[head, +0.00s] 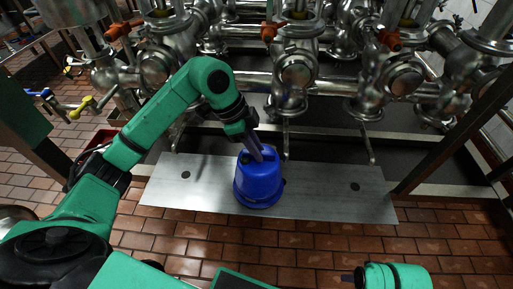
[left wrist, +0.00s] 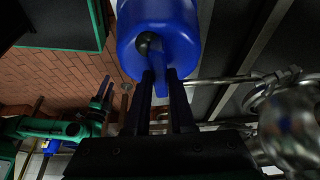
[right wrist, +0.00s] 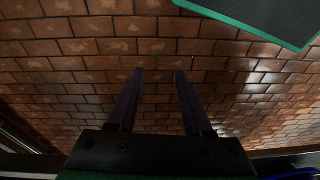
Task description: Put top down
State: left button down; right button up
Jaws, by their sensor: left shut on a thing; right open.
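A blue valve top (head: 259,181) stands upright on a flat grey metal plate (head: 317,192) in the head view. My left gripper (head: 257,152) reaches it from above and behind. In the left wrist view the same blue top (left wrist: 158,30) fills the upper middle, and my left gripper (left wrist: 160,75) is shut on its blue handle, beside a dark round knob. Whether the top's underside rests fully on the plate is hard to tell. My right gripper (right wrist: 156,80) is open and empty, over the brick floor in the right wrist view.
Steel valves and pipes (head: 295,75) with orange fittings fill the back, above the plate. Thin metal rods hang down near the plate's back edge. A reddish box (head: 100,141) sits at the left. Brick floor (head: 290,240) lies open in front of the plate.

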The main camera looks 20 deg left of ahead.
pick_arm(q)
jog(key=c, duration=0.8)
grip_release()
jog(key=shift+f, duration=0.1)
jog(key=shift+o, duration=0.2)
